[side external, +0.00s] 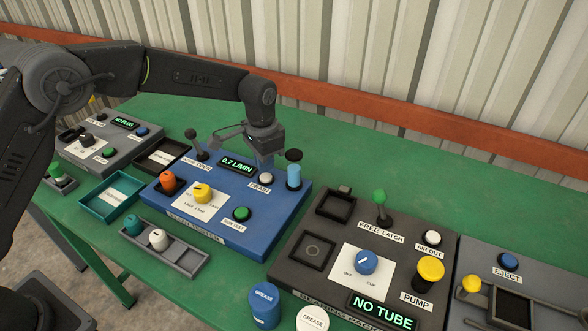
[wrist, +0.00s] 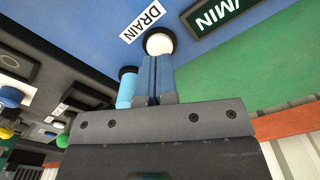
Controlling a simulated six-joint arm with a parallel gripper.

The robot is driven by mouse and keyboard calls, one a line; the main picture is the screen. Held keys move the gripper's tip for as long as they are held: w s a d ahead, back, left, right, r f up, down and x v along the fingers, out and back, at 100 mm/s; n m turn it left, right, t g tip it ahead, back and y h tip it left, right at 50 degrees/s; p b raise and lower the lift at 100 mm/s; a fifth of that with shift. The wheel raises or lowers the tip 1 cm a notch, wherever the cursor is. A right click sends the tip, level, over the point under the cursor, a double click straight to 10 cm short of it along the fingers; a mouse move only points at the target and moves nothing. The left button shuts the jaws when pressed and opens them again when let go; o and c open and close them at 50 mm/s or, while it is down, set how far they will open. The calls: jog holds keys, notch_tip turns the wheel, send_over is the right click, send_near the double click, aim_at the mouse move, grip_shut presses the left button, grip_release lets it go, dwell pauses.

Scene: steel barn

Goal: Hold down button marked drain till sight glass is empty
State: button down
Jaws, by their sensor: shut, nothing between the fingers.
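The white round button (side external: 266,178) marked DRAIN sits in a black ring on the blue panel (side external: 262,222). It also shows in the wrist view (wrist: 159,44) beside its label (wrist: 142,20). The sight glass (side external: 294,176) stands right of the button, a short upright tube with a black cap, showing light blue below the cap. It is partly hidden behind my fingers in the wrist view (wrist: 127,88). My gripper (side external: 265,163) is shut and empty, pointing down over the button. Its fingertips (wrist: 154,58) overlap the button's edge; I cannot tell whether they touch it.
The panel also holds a 0.7 L/MIN display (side external: 238,166), a lever (side external: 196,144), a yellow knob (side external: 202,193), an orange knob (side external: 168,182) and a green button (side external: 242,214). A dark panel (side external: 290,258) with a green lever (side external: 380,203) stands to the right. Bare green table lies behind.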

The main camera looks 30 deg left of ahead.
jog(key=shift+f, duration=1.35)
dwell(0.5)
dwell(1.3)
jog(key=shift+r, duration=3.6)
jog(key=s+a+r+n+t, duration=0.1)
jog(key=s+a+r, duration=0.3)
jog(key=s+r, duration=0.3)
jog(key=s+a+r+n+t, duration=0.2)
jog(key=s+a+r, duration=0.1)
jog(key=s+r, duration=0.35)
jog(key=s+a+n+t, duration=0.1)
jog(key=s+a, duration=0.1)
jog(key=s, duration=0.7)
jog(key=s+a+f+n+t, duration=0.1)
jog(key=s+a+n, duration=0.1)
jog(key=s, duration=0.7)
jog(key=shift+a+t, duration=0.3)
jog(key=shift+a, duration=0.05)
